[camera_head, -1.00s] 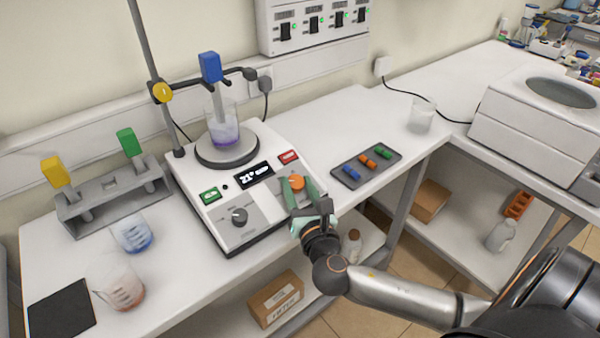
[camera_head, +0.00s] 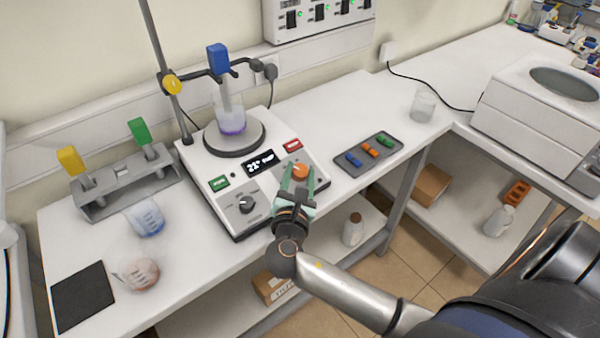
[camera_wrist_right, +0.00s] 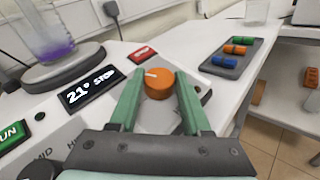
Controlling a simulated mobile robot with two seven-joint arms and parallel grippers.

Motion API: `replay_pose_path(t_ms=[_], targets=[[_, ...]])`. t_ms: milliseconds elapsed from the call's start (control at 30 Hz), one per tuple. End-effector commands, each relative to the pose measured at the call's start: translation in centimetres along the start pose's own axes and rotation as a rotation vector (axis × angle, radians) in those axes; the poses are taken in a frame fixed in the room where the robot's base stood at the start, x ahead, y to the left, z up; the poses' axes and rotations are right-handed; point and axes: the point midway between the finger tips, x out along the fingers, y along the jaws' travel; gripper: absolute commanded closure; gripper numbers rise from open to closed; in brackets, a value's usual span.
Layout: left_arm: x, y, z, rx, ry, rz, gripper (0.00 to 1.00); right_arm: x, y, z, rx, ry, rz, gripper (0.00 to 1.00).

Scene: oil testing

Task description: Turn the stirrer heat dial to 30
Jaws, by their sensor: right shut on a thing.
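The stirrer (camera_head: 215,185) is a white box with a round plate and a beaker of purple liquid (camera_head: 231,121) on top. Its orange heat dial (camera_head: 300,171) is at the front right of the panel. In the right wrist view, the orange dial (camera_wrist_right: 158,86) has a white mark pointing to the upper left. The display (camera_wrist_right: 91,90) reads 21° STOP. My right gripper (camera_head: 299,172) has its green fingers on either side of the dial, shut on it; they also show in the right wrist view (camera_wrist_right: 158,80). My left gripper is not in view.
A black dial (camera_head: 246,204) sits left of the orange one, with green (camera_head: 218,184) and red (camera_head: 292,146) buttons nearby. A grey tray (camera_head: 345,166) of coloured pieces lies to the right. A stand rod (camera_head: 163,60) rises behind the stirrer. Two beakers stand at the left.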

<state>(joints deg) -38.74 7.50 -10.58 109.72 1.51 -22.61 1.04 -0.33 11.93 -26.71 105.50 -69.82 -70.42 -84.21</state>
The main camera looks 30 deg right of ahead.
Motion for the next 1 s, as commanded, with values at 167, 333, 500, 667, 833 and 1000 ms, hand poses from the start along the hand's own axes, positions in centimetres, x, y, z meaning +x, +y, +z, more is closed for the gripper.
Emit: replay_pose_path(t_ms=[167,333,500,667,833,1000], targets=[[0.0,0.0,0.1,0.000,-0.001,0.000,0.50,0.0,0.1,0.1,0.004,-0.002,0.004,1.00],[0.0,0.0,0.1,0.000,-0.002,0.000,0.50,0.0,0.1,0.1,0.003,-0.002,0.004,0.38],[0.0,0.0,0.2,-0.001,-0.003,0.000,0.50,0.0,0.0,0.1,0.001,-0.001,0.002,0.22],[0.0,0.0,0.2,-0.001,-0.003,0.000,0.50,0.0,0.0,0.0,0.000,-0.001,0.002,0.22],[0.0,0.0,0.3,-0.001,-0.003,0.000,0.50,-0.9,0.0,-0.1,0.000,0.002,0.002,0.22],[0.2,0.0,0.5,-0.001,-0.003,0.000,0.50,-3.8,0.0,-0.2,0.002,0.003,0.003,0.22]])
